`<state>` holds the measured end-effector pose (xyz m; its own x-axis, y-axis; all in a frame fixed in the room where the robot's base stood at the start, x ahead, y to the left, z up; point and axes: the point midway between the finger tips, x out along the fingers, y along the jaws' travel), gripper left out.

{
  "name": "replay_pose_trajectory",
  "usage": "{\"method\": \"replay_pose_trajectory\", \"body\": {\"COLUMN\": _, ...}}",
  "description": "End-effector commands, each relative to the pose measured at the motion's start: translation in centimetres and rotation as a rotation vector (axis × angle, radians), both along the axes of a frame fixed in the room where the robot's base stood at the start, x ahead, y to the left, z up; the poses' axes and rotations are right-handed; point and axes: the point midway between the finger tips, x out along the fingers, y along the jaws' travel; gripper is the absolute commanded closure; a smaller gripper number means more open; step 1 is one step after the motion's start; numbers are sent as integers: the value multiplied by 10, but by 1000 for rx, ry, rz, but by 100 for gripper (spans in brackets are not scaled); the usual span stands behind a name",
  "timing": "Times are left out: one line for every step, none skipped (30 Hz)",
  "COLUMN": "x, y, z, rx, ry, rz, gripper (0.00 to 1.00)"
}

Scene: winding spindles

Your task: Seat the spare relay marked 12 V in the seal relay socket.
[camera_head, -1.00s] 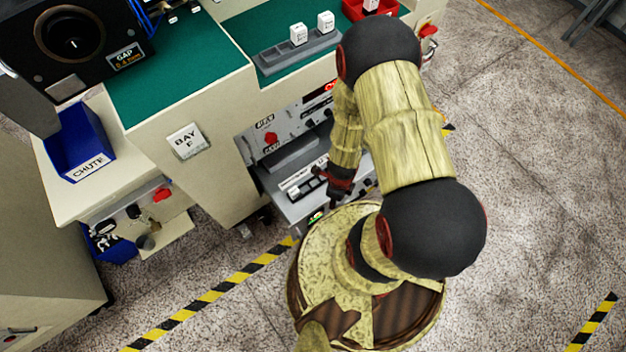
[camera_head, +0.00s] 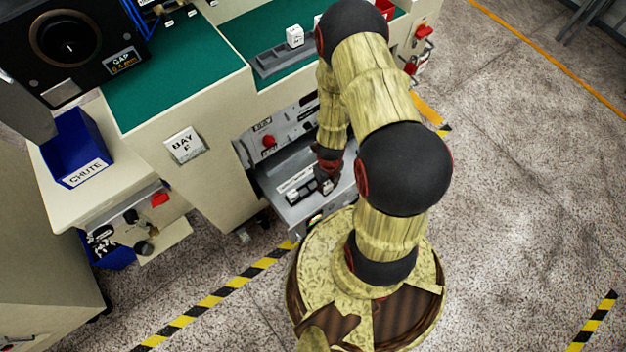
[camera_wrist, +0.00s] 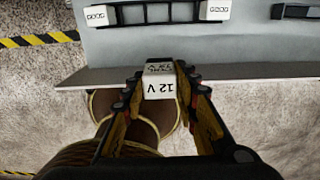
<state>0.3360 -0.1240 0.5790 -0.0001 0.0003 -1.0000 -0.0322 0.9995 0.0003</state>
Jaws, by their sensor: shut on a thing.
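My gripper (camera_wrist: 160,92) is shut on a white relay (camera_wrist: 158,86) marked 12 V, one finger on each side of it. In the wrist view the relay is at the near edge of a grey drawer (camera_wrist: 240,48); whether it touches the drawer is unclear. A black rail (camera_wrist: 155,13) in the drawer has a white relay at each end, left (camera_wrist: 96,15) and right (camera_wrist: 214,10). A dark socket-like part (camera_wrist: 296,12) lies farther right. In the head view my gripper (camera_head: 327,180) is over the pulled-out drawer (camera_head: 300,212), and the held relay is hidden there.
A white relay (camera_head: 295,36) stands in a grey holder (camera_head: 268,66) on the green bench top (camera_head: 185,75). My arm partly covers the holder. A panel with a red knob (camera_head: 268,141) is above the drawer. A blue chute bin (camera_head: 80,145) is at left.

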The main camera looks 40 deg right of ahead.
Motion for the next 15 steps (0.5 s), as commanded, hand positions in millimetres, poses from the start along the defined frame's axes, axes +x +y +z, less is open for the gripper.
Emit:
{"method": "replay_pose_trajectory", "body": {"x": 6, "y": 1, "z": -4, "rx": 1, "ry": 2, "rz": 3, "gripper": 96}}
{"method": "replay_pose_trajectory", "body": {"x": 10, "y": 1, "z": -6, "rx": 1, "ry": 1, "rz": 4, "gripper": 96}}
{"method": "replay_pose_trajectory", "body": {"x": 15, "y": 1, "z": -8, "rx": 1, "ry": 1, "rz": 4, "gripper": 96}}
{"method": "replay_pose_trajectory", "body": {"x": 18, "y": 1, "z": -9, "rx": 1, "ry": 2, "rz": 4, "gripper": 96}}
{"method": "replay_pose_trajectory", "body": {"x": 22, "y": 1, "z": -11, "rx": 1, "ry": 1, "rz": 4, "gripper": 96}}
{"method": "replay_pose_trajectory", "body": {"x": 27, "y": 1, "z": -13, "rx": 1, "ry": 1, "rz": 3, "gripper": 96}}
{"method": "replay_pose_trajectory", "body": {"x": 30, "y": 2, "z": -15, "rx": 1, "ry": 1, "rz": 2, "gripper": 96}}
{"method": "replay_pose_trajectory", "body": {"x": 34, "y": 2, "z": -16, "rx": 1, "ry": 1, "rz": 3, "gripper": 96}}
{"method": "replay_pose_trajectory", "body": {"x": 38, "y": 2, "z": -24, "rx": 1, "ry": 2, "rz": 4, "gripper": 96}}
{"method": "replay_pose_trajectory", "body": {"x": 42, "y": 2, "z": -28, "rx": 1, "ry": 1, "rz": 4, "gripper": 96}}
{"method": "replay_pose_trajectory", "body": {"x": 45, "y": 2, "z": -33, "rx": 1, "ry": 1, "rz": 4, "gripper": 96}}
{"method": "replay_pose_trajectory", "body": {"x": 50, "y": 3, "z": -39, "rx": 1, "ry": 2, "rz": 4, "gripper": 96}}
{"method": "replay_pose_trajectory", "body": {"x": 53, "y": 3, "z": -43, "rx": 1, "ry": 2, "rz": 3, "gripper": 96}}
{"method": "replay_pose_trajectory", "body": {"x": 57, "y": 2, "z": -46, "rx": 0, "ry": 1, "rz": 3, "gripper": 96}}
{"method": "replay_pose_trajectory", "body": {"x": 60, "y": 3, "z": -51, "rx": 1, "ry": 1, "rz": 4, "gripper": 96}}
